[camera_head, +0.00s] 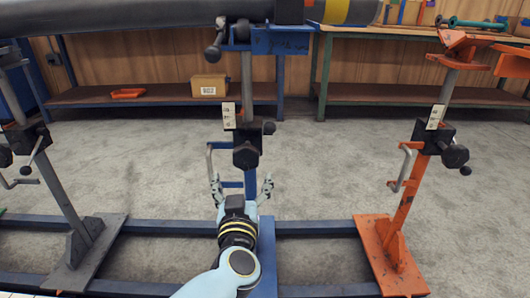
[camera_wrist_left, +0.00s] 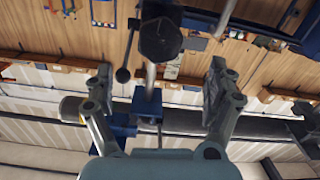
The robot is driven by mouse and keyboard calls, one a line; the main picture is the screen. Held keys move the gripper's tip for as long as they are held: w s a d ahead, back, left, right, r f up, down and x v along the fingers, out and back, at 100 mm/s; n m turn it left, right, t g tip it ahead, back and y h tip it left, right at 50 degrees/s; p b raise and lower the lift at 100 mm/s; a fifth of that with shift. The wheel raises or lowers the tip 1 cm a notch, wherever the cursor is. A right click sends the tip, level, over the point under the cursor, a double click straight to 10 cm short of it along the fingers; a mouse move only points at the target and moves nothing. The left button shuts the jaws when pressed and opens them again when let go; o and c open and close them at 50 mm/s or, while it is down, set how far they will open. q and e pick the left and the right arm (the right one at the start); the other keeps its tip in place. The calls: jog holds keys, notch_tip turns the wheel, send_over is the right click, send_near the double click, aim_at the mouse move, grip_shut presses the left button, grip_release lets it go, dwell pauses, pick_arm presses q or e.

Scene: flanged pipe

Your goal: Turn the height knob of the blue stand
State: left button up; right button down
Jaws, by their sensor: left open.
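The blue stand (camera_head: 251,183) stands upright in the middle of the head view. Its black height knob (camera_head: 246,156) faces me on the black clamp block. The black knob also shows at the top of the left wrist view (camera_wrist_left: 160,40). My left gripper (camera_head: 241,184) is open, its two fingers spread and pointing up, just below the knob. In the left wrist view the open fingers (camera_wrist_left: 162,88) frame the post, with the knob beyond them and nothing between them. My gripper hides part of the stand's lower post. My right gripper is not in view.
A crank handle (camera_head: 210,163) sticks out left of the blue post, near my left finger. An orange stand (camera_head: 400,212) is at right and a grey stand (camera_head: 68,206) at left. Blue floor rails (camera_head: 160,227) run across. A large dark pipe (camera_head: 130,17) lies overhead.

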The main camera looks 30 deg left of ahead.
aim_at(246, 161)
pick_arm(q)
jog(key=b+x, duration=0.2)
jog(key=x, duration=0.7)
jog(key=shift+w+f, duration=0.1)
jog(key=shift+f, duration=0.05)
jog(key=shift+w+a, duration=0.3)
jog(key=shift+w, duration=0.25)
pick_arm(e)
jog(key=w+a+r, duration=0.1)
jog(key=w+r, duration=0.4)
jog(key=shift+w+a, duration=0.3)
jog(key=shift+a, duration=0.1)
pick_arm(q)
jog(key=c, duration=1.2)
